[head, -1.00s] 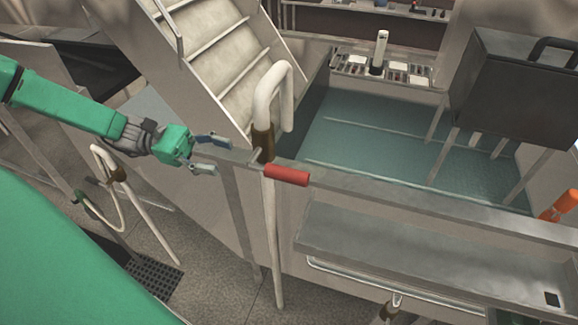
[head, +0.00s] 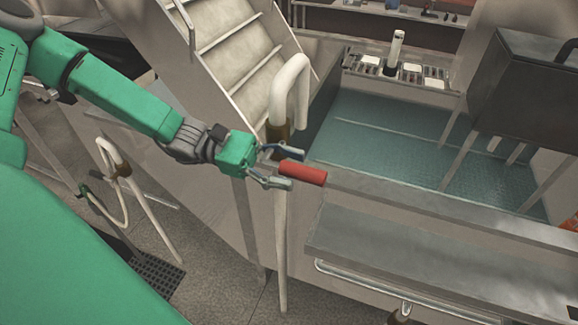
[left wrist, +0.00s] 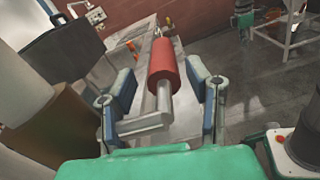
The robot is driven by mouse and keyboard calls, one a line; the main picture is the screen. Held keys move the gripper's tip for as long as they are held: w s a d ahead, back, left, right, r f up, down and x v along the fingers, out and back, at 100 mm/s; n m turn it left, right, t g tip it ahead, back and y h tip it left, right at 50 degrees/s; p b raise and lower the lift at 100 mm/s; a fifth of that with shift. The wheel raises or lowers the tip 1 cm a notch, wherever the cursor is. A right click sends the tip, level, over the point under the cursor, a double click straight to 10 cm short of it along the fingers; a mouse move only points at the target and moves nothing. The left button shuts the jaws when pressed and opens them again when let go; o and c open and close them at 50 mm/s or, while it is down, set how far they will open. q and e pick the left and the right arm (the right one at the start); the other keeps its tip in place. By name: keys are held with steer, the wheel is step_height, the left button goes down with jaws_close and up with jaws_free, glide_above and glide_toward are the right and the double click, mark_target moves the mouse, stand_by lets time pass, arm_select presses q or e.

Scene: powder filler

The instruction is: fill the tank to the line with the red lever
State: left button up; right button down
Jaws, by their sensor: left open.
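The red lever (head: 303,173) is a red cylindrical handle on a metal arm, at the brass fitting of the white bent pipe (head: 292,88). In the left wrist view the red lever (left wrist: 163,64) lies straight ahead, its metal arm between the fingers. My left gripper (head: 283,168) is open, its fingers on either side of the lever's near end, not closed on it. The tank (head: 385,135) is behind the lever, with a teal ribbed bottom and pale lines across it. I cannot tell which line is the fill line. My right gripper is not in view.
Metal stairs (head: 235,50) rise at the back left of the pipe. A dark box on legs (head: 525,85) stands over the tank at right. A steel shelf (head: 400,250) juts out in front. A smaller bent pipe (head: 150,215) stands left, near a floor grate (head: 158,277).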

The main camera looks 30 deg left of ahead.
arm_select(q)
steer(key=shift+a, duration=0.15)
steer(key=c, duration=0.6)
steer(key=shift+s+d+r, duration=0.15)
steer(key=shift+d, duration=0.2)
jaws_close()
steer(key=shift+s+d+r, duration=0.1)
steer(key=shift+d, duration=0.15)
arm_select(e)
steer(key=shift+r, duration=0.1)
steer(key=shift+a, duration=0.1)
